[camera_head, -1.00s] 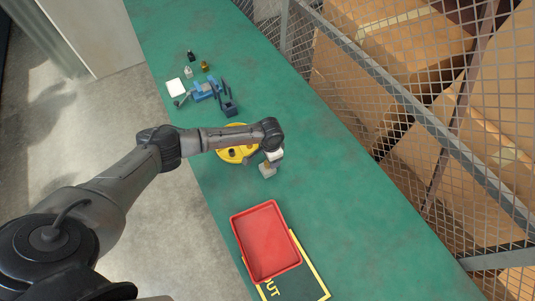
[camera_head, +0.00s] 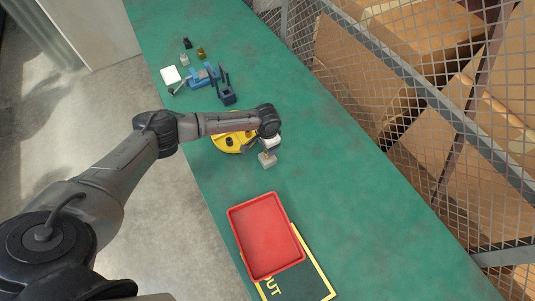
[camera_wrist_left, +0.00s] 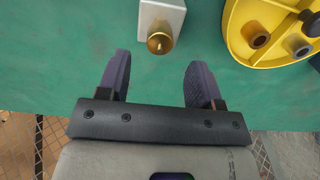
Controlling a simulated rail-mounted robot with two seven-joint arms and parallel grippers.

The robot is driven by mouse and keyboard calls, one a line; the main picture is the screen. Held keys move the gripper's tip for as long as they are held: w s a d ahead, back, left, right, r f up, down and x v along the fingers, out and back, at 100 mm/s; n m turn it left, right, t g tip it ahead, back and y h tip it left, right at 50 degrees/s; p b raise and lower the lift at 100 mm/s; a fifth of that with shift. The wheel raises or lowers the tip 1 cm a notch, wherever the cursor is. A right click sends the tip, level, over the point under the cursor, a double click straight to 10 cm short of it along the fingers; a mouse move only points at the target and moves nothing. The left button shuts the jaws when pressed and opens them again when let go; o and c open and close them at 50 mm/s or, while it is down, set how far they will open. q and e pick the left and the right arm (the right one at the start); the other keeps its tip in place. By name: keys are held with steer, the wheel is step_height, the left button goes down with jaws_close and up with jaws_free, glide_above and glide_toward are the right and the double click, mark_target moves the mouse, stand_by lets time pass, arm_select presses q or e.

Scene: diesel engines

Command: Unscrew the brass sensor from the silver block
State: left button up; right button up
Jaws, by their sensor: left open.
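The silver block (camera_wrist_left: 164,12) sits on the green bench. The brass sensor (camera_wrist_left: 159,42) sticks out of its near end in the left wrist view, its round end facing the camera. My left gripper (camera_wrist_left: 158,62) is open and empty, its two dark fingers apart to either side, just short of the sensor. In the head view the block (camera_head: 267,161) stands just below my left gripper (camera_head: 270,149), whose fingers are hard to make out there. My right gripper is not in view.
A yellow round holder (camera_head: 229,143) lies close beside the block, partly behind my arm. A red tray (camera_head: 265,237) lies nearer, over a dark mat marked OUT (camera_head: 315,284). A blue vise (camera_head: 203,77) and small parts stand farther back. Wire fencing (camera_head: 430,110) runs along the right.

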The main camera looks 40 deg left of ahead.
arm_select(q)
step_height(320, 180, down, 5)
steer(key=b, duration=0.4)
steer(key=shift+b, duration=0.4)
steer(key=shift+r, duration=0.2)
steer(key=shift+p, duration=0.3)
steer(key=shift+f, duration=0.15)
jaws_close()
